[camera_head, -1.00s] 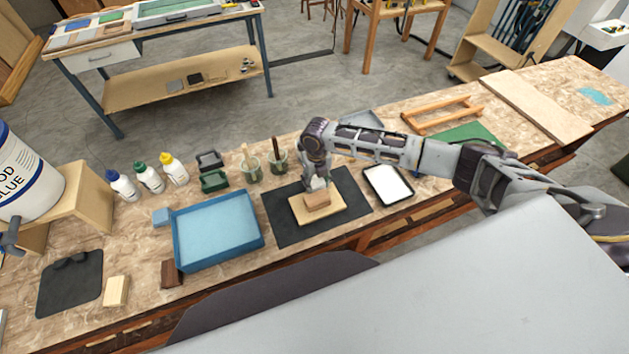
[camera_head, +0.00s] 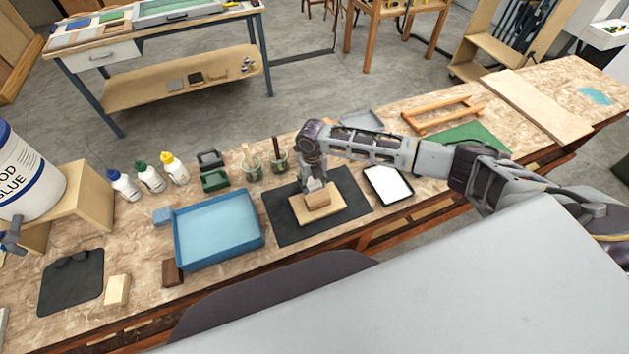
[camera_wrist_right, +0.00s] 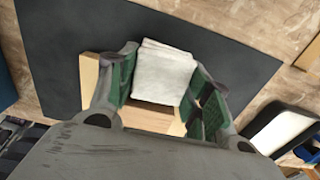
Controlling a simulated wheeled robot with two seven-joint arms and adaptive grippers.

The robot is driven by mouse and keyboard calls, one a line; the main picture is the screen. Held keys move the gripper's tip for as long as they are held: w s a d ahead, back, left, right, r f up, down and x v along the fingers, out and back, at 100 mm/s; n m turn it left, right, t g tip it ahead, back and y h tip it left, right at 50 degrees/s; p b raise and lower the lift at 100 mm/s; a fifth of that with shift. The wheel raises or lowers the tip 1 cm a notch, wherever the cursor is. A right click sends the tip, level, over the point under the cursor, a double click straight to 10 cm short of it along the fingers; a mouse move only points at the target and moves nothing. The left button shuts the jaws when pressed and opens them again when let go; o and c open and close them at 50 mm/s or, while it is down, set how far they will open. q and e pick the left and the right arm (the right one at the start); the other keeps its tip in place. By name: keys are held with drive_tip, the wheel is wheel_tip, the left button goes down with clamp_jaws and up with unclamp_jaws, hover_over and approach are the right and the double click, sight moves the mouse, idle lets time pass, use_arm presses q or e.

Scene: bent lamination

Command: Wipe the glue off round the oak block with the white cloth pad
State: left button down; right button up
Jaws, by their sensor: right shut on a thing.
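My right gripper (camera_wrist_right: 163,88) is shut on the white cloth pad (camera_wrist_right: 163,72), which sits between its green-lined fingers in the right wrist view. In the head view the right gripper (camera_head: 314,186) points down just behind the oak block (camera_head: 318,199). The block lies on a pale wooden board (camera_head: 332,214), which rests on a dark mat (camera_head: 283,228). I cannot make out any glue. My left gripper is not in view.
A blue tray (camera_head: 219,230) stands left of the mat, with a blue sponge (camera_head: 162,217) beside it. A black-rimmed white tray (camera_head: 388,185) stands to the right. Two brush pots (camera_head: 279,161) and several glue bottles (camera_head: 174,168) stand behind. A dark block (camera_head: 172,273) lies at the front left.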

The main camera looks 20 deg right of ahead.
drive_tip(key=shift+s+a, duration=0.1)
drive_tip(key=shift+a, duration=0.25)
idle(0.3)
drive_tip(key=shift+a, duration=0.5)
drive_tip(key=shift+a+p, duration=0.25)
drive_tip(key=shift+p, duration=0.05)
drive_tip(key=shift+a, duration=0.55)
idle(0.4)
drive_tip(key=shift+w+a+r, duration=0.1)
drive_tip(key=shift+w+r, duration=0.3)
drive_tip(key=shift+r, duration=0.35)
drive_tip(key=shift+w+r, duration=0.4)
drive_tip(key=shift+r, duration=0.35)
